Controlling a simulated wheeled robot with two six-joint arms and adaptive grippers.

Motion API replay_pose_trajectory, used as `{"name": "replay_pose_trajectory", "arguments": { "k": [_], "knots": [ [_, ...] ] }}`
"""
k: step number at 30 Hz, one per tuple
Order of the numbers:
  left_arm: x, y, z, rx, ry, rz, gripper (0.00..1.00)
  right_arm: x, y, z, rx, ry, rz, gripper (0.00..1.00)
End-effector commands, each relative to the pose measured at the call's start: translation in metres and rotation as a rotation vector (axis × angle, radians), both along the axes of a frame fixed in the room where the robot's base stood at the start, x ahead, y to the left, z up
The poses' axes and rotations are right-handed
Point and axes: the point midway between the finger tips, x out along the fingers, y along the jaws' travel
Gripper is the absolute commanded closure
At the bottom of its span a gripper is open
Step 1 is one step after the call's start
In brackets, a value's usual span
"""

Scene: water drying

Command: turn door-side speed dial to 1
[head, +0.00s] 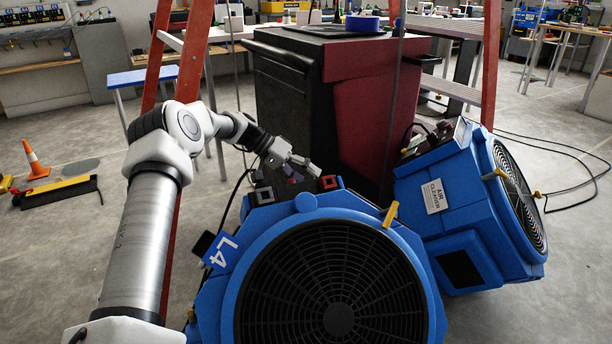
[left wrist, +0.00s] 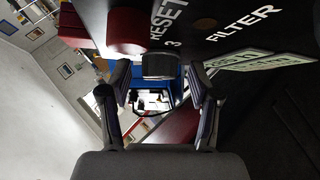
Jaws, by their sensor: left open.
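The blue machine marked L4 (head: 215,292) stands in front, its round black grille facing me. A dark control panel with red-framed parts sits behind its top edge. My left gripper (head: 300,170) is over this panel, reaching in from the left. In the left wrist view its two fingers (left wrist: 158,88) are spread apart. A dark grey round dial (left wrist: 160,66) shows between and just beyond the fingertips, with a "3" printed beside it. Whether the fingers touch it I cannot tell. The dial's pointer is hidden. My right gripper is not in view.
A red block-like knob (left wrist: 127,30) stands close beside the dial. A second blue machine labelled AIR CLEANER (head: 435,197) leans at the right. A black and red cabinet (head: 290,85) and a red ladder (head: 190,50) stand behind.

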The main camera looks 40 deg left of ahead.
Motion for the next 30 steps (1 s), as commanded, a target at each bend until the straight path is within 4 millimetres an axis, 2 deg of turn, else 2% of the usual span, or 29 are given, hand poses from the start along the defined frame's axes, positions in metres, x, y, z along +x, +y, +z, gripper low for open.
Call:
{"name": "replay_pose_trajectory", "arguments": {
  "k": [5,12,15,18,26,30],
  "knots": [
    [0.001,0.0,0.023,0.001,-0.005,-0.001,0.38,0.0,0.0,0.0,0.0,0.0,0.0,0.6],
    [0.0,0.0,0.078,0.001,-0.005,-0.001,0.38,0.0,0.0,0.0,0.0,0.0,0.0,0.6],
    [0.0,0.0,0.093,0.001,-0.003,-0.001,0.38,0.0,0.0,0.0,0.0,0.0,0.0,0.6],
    [0.0,0.0,0.099,0.001,0.0,0.0,0.38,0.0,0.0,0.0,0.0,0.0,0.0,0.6],
    [0.0,0.0,0.099,0.0,0.004,0.001,0.38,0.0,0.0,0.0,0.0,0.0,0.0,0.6],
    [-0.001,-0.011,0.092,0.036,0.138,0.051,0.38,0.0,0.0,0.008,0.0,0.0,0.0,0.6]
  ]
}}
